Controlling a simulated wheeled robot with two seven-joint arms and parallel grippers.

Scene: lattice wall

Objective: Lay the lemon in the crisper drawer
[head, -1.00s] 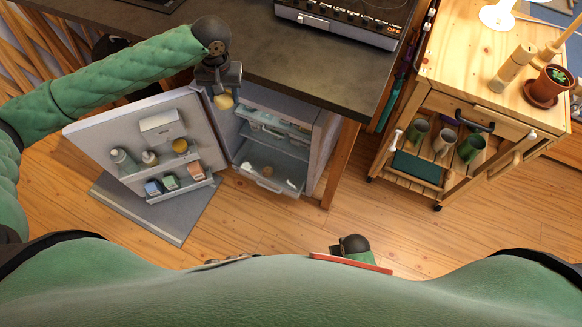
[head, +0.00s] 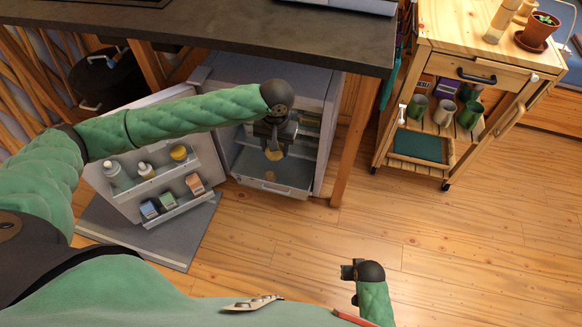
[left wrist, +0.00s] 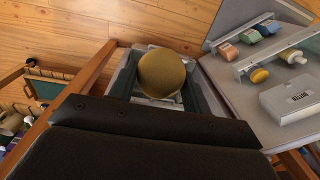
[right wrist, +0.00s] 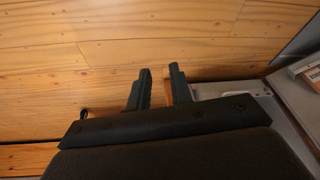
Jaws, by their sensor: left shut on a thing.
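The yellow lemon (head: 274,154) is held in my left gripper (head: 275,147), which is shut on it. It hangs over the pulled-out crisper drawer (head: 262,186) at the bottom of the open fridge, apart from the drawer floor as far as I can tell. In the left wrist view the lemon (left wrist: 161,73) covers the middle of the drawer. A small brownish item (head: 270,175) shows inside the drawer below the lemon. My right gripper (head: 348,271) is empty, away from the fridge; the right wrist view shows its fingers (right wrist: 160,80) apart.
The fridge door (head: 118,205) stands open at left, with bottles and cartons on its shelves. The dark counter (head: 230,35) overhangs the fridge, and a wooden leg (head: 354,140) stands to its right. A wooden cart (head: 437,178) with mugs is further right. The floor in front is clear.

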